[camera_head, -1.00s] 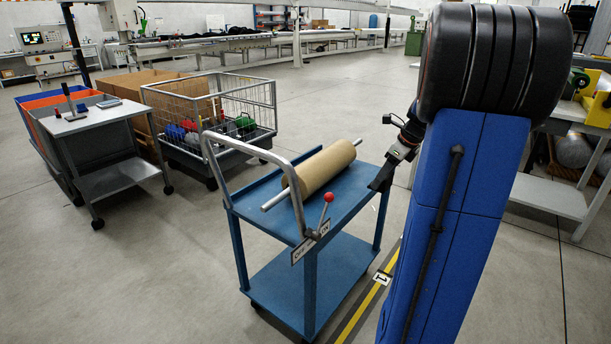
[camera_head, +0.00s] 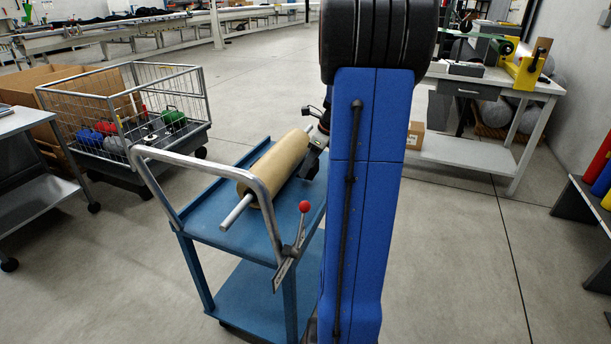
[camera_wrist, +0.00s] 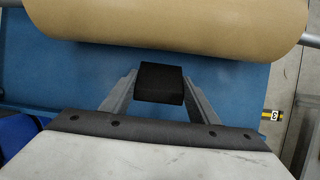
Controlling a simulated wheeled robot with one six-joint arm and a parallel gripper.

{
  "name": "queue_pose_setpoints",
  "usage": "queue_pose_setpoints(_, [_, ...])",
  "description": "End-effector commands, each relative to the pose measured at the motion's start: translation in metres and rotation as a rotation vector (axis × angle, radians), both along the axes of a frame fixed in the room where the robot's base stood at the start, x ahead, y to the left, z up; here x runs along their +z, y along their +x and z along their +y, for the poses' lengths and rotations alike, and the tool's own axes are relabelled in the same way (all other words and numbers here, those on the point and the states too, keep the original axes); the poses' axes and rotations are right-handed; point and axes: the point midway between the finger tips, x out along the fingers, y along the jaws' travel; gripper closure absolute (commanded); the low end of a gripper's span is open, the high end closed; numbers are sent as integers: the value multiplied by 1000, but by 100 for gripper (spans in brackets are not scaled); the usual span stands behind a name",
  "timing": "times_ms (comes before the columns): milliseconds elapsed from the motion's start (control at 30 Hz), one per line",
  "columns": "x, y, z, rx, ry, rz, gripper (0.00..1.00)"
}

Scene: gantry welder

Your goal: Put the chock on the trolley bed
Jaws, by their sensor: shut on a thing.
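The blue trolley (camera_head: 203,218) stands in front of me in the head view, with its upper bed carrying a brown roll (camera_head: 272,165) on a metal bar. In the wrist view the roll (camera_wrist: 170,28) lies across the top over the blue bed (camera_wrist: 235,88). The chock (camera_wrist: 160,82) is a small black block between the two fingers of my gripper (camera_wrist: 159,90), which is shut on it. The chock appears over the bed beside the roll; I cannot tell whether it touches either. In the head view my gripper (camera_head: 311,166) is at the roll's right side, partly hidden by my arm.
The trolley has a grey push handle (camera_head: 262,190) and a red-knobbed lever (camera_head: 304,207). A wire cart (camera_head: 125,110) with coloured items stands behind left. A workbench (camera_head: 500,80) stands at the back right. The floor right of the trolley is clear.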

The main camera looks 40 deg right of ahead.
Motion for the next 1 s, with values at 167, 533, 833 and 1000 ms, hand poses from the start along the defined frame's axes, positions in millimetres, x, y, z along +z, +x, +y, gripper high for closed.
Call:
queue_pose_setpoints(167, [-11, 0, 0, -1, 0, 0, 75])
queue_pose_setpoints(533, [-43, 0, 0, 0, -1, 0, 75])
queue_pose_setpoints(833, [-46, 0, 0, 0, 0, 0, 75])
queue_pose_setpoints(1000, [-45, 0, 0, 0, 0, 0, 27])
